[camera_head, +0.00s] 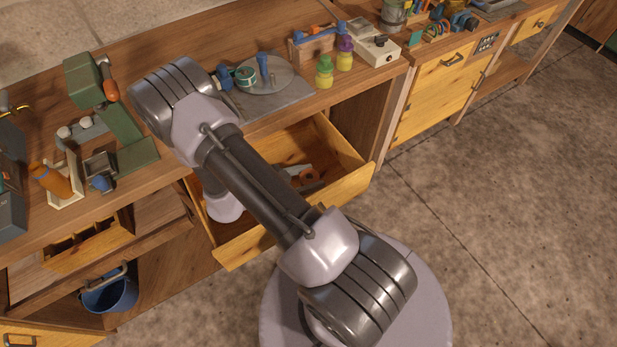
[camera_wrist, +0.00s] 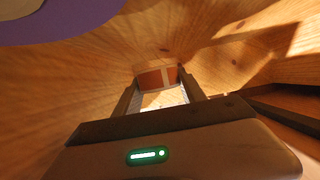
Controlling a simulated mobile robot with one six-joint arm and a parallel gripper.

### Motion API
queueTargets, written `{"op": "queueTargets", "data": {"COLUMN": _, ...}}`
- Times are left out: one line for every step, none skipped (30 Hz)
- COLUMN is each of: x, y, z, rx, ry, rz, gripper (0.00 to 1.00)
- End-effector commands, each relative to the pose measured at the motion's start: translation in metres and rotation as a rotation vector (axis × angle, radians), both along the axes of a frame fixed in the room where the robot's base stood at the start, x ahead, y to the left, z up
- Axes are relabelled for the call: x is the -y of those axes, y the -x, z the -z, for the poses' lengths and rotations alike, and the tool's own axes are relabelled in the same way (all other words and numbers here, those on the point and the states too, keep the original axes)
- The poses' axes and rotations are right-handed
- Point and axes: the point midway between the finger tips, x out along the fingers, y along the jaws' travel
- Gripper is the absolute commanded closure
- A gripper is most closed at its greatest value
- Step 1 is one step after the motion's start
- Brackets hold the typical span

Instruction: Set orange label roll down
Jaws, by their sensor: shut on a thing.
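In the wrist view my gripper (camera_wrist: 158,93) is shut on an orange-brown thing with a pale strip, which looks like the orange label roll (camera_wrist: 154,78). It shows between and just beyond the fingertips, with wood close around it. In the head view my arm hides the gripper, and my wrist reaches down into the left part of the open drawer (camera_head: 345,148). A small orange-brown thing (camera_head: 307,176) lies in the drawer beside a grey piece; I cannot tell whether it is the held roll.
In the wrist view a purple ring-like thing (camera_wrist: 75,20) with a tan middle is close at the upper left. The bench above the drawer holds a round grey plate (camera_head: 270,76), yellow-green jars (camera_head: 324,74) and a green press (camera_head: 85,80). A blue bucket (camera_head: 110,292) stands below left.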

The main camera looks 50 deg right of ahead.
Motion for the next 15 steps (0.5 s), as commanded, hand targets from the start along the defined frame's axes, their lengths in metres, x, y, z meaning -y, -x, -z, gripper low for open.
{"op": "queueTargets", "data": {"x": 0.0, "y": 0.0, "z": 0.002, "rx": 0.0, "ry": 0.0, "rz": 0.0, "gripper": 0.92}}
{"op": "queueTargets", "data": {"x": 0.0, "y": 0.0, "z": 0.003, "rx": -0.001, "ry": 0.0, "rz": 0.0, "gripper": 0.92}}
{"op": "queueTargets", "data": {"x": 0.0, "y": 0.0, "z": 0.004, "rx": -0.001, "ry": 0.0, "rz": 0.0, "gripper": 0.92}}
{"op": "queueTargets", "data": {"x": 0.0, "y": 0.0, "z": 0.005, "rx": -0.001, "ry": 0.0, "rz": 0.0, "gripper": 0.92}}
{"op": "queueTargets", "data": {"x": 0.0, "y": 0.0, "z": 0.006, "rx": -0.001, "ry": 0.0, "rz": 0.0, "gripper": 0.92}}
{"op": "queueTargets", "data": {"x": 0.0, "y": 0.0, "z": 0.008, "rx": -0.001, "ry": 0.0, "rz": 0.0, "gripper": 0.92}}
{"op": "queueTargets", "data": {"x": 0.0, "y": 0.001, "z": 0.009, "rx": -0.002, "ry": -0.001, "rz": 0.0, "gripper": 0.92}}
{"op": "queueTargets", "data": {"x": 0.0, "y": 0.001, "z": 0.01, "rx": -0.002, "ry": -0.001, "rz": 0.0, "gripper": 0.92}}
{"op": "queueTargets", "data": {"x": 0.0, "y": 0.001, "z": 0.011, "rx": -0.003, "ry": -0.001, "rz": 0.0, "gripper": 0.92}}
{"op": "queueTargets", "data": {"x": 0.0, "y": 0.001, "z": 0.012, "rx": -0.003, "ry": -0.001, "rz": 0.0, "gripper": 0.92}}
{"op": "queueTargets", "data": {"x": 0.0, "y": 0.001, "z": 0.013, "rx": -0.003, "ry": -0.001, "rz": 0.0, "gripper": 0.92}}
{"op": "queueTargets", "data": {"x": 0.0, "y": 0.001, "z": 0.014, "rx": -0.004, "ry": -0.001, "rz": 0.0, "gripper": 0.92}}
{"op": "queueTargets", "data": {"x": 0.0, "y": 0.001, "z": 0.014, "rx": -0.004, "ry": -0.001, "rz": 0.0, "gripper": 0.92}}
{"op": "queueTargets", "data": {"x": 0.0, "y": 0.002, "z": 0.014, "rx": -0.005, "ry": -0.001, "rz": 0.0, "gripper": 0.5}}
{"op": "queueTargets", "data": {"x": 0.0, "y": 0.002, "z": 0.014, "rx": -0.005, "ry": -0.001, "rz": 0.0, "gripper": 0.43}}
